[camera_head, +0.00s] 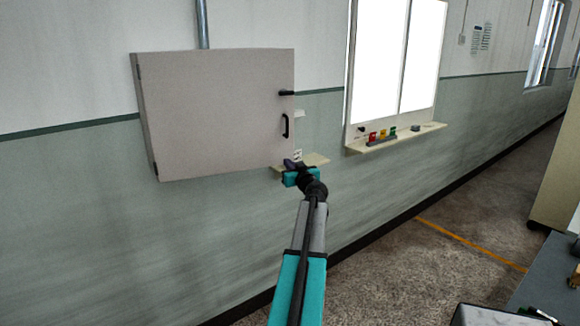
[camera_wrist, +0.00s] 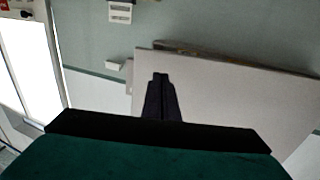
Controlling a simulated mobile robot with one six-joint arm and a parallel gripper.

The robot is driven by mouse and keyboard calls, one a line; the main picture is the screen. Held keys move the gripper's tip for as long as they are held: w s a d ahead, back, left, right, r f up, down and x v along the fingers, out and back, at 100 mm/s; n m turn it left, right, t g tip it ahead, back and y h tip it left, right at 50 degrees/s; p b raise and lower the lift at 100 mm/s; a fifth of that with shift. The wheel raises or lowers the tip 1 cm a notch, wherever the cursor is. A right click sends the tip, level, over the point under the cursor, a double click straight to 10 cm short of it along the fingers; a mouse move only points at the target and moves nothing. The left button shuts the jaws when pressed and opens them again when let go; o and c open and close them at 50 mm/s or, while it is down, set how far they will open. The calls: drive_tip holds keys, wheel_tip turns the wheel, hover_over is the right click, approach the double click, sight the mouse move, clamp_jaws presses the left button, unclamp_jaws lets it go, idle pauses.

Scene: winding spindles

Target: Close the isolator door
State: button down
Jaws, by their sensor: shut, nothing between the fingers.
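The isolator door (camera_head: 215,115) is a plain grey panel on a wall box, with hinges along its left side. A black latch handle (camera_head: 286,93) and a black pull handle (camera_head: 285,126) sit near its right edge. My gripper (camera_head: 292,163) is at the door's lower right corner, with its fingers together and empty. In the wrist view my gripper (camera_wrist: 160,78) lies in front of the grey door panel (camera_wrist: 235,100). A thin brownish wedge shows along one panel edge there. I cannot tell how far the door stands open, or whether the fingers touch it.
A bright window (camera_head: 395,60) has a ledge (camera_head: 395,138) holding small coloured items. A grey conduit (camera_head: 203,25) rises above the box.

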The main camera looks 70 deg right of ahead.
sight(282, 157)
drive_tip(key=shift+p+x, duration=1.1)
drive_tip(key=shift+x, duration=1.1)
